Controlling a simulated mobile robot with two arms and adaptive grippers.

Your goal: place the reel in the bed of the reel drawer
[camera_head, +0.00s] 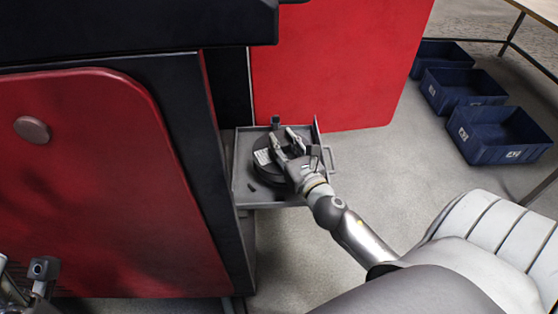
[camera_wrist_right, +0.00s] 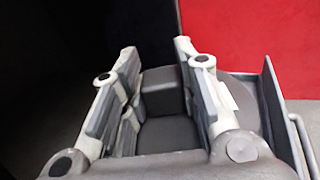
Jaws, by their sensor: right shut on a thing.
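The reel (camera_head: 264,171) is a dark, round thing with a white label, lying low inside the grey reel drawer (camera_head: 240,183). The drawer is pulled out from the machine. My right gripper (camera_head: 284,140) reaches in over the reel and is shut on it. My left gripper (camera_head: 42,270) shows only partly at the lower left.
A small dark post (camera_head: 275,122) stands at the drawer's back, and a handle (camera_head: 330,158) is on its right side. The red and black machine (camera_head: 100,190) flanks the drawer on the left. Blue bins (camera_head: 497,135) stand on the floor at the right.

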